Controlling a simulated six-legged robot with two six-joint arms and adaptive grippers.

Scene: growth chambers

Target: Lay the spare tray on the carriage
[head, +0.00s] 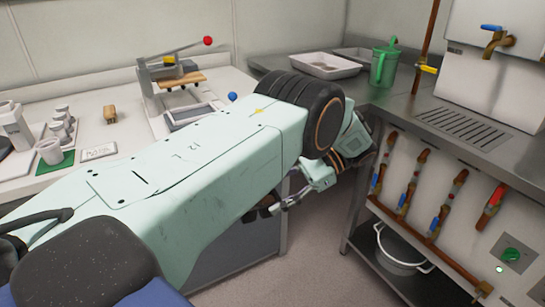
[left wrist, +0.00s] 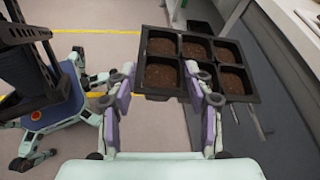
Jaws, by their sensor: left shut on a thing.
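A black tray with several square cells of brown soil (left wrist: 188,64) is between the fingers of my left gripper (left wrist: 163,96) in the left wrist view. The gripper is shut on the tray's near edge, and the tray reaches out beyond the fingertips. In the head view my left gripper (head: 278,204) hangs below the bench tops, at the gap between the two benches; my arm hides most of it and the tray. A lever device with a red knob (head: 207,41) stands on the left bench, with a flat grey frame (head: 190,114) before it, perhaps the carriage. My right gripper is not in view.
White trays (head: 325,65) and a green jug (head: 383,66) stand on the steel bench (head: 420,112) at right. Pipes with valves (head: 408,180) line its front, and a pot (head: 401,250) is on its lower shelf. Small cups (head: 50,150) stand at far left.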

